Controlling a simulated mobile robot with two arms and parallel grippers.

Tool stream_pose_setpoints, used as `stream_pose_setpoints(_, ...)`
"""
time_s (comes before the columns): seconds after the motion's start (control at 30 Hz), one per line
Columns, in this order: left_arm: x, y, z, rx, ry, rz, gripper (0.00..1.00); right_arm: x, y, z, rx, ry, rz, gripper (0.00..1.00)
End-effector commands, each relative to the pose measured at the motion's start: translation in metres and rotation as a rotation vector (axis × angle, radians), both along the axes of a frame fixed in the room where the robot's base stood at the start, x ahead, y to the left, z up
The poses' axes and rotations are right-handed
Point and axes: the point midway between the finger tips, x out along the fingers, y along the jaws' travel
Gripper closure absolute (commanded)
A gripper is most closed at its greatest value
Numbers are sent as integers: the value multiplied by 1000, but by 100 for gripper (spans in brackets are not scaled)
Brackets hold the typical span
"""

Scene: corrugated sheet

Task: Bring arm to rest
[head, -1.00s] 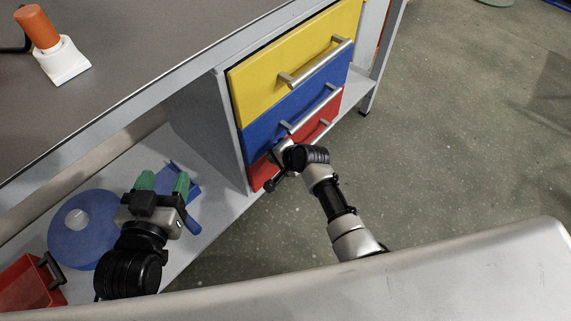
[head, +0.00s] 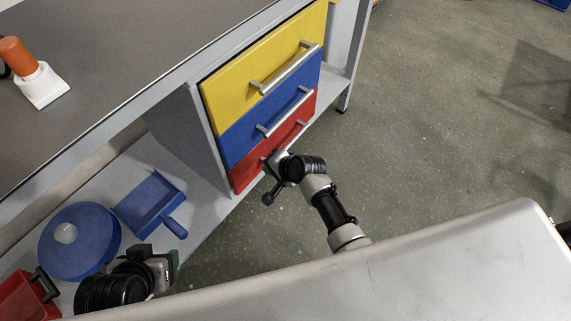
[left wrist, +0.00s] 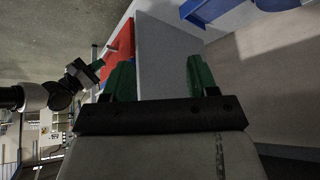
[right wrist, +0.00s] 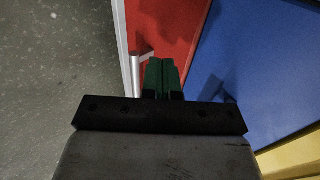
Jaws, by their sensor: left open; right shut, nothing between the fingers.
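My left gripper (head: 172,270) is low at the left in the head view, over the near edge of the lower shelf. In the left wrist view its two green fingers (left wrist: 158,78) are spread apart with nothing between them. My right gripper (head: 272,162) is in front of the red drawer (head: 270,155). In the right wrist view its green fingers (right wrist: 161,78) are together and empty, close to the drawer's metal handle (right wrist: 138,68). I cannot tell if they touch it. The red drawer looks closed.
Above the red drawer are a blue drawer (head: 245,138) and a yellow drawer (head: 235,85). A blue dustpan (head: 150,200), a blue round object (head: 80,250) and a red bin (head: 20,300) are on the lower shelf. The floor (head: 430,120) at right is clear.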

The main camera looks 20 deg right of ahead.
Motion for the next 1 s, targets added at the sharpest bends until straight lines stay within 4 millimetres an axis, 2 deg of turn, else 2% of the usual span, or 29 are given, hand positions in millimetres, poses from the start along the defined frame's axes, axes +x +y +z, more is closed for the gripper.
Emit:
stream_pose_setpoints(0.17, -35, 11, -4, 43, 210, 17, 42, -11, -9, 15, 1, -1, -1, 100)
stream_pose_setpoints(0.2, -38, 12, 0, 47, 232, 19, 42, -15, -12, 21, -1, 0, -2, 100)
stream_pose_setpoints(0.3, -41, 13, 8, 50, 247, 20, 42, -26, -21, 34, -2, 0, -1, 100)
stream_pose_setpoints(0.43, -39, 13, 9, 50, 250, 19, 42, -35, -28, 43, -1, 0, -1, 100)
stream_pose_setpoints(0.8, -38, 12, 8, 49, 246, 20, 42, -43, -32, 47, -14, -2, 11, 100)
stream_pose_setpoints(0.87, -38, 12, 8, 48, 246, 19, 42, -51, -35, 48, -48, -6, 40, 100)
stream_pose_setpoints(0.97, -38, 12, 8, 49, 246, 20, 42, -80, -46, 54, -174, -20, 148, 100)
stream_pose_setpoints(1.0, -38, 12, 8, 49, 246, 20, 42, -97, -53, 58, -246, -25, 211, 100)
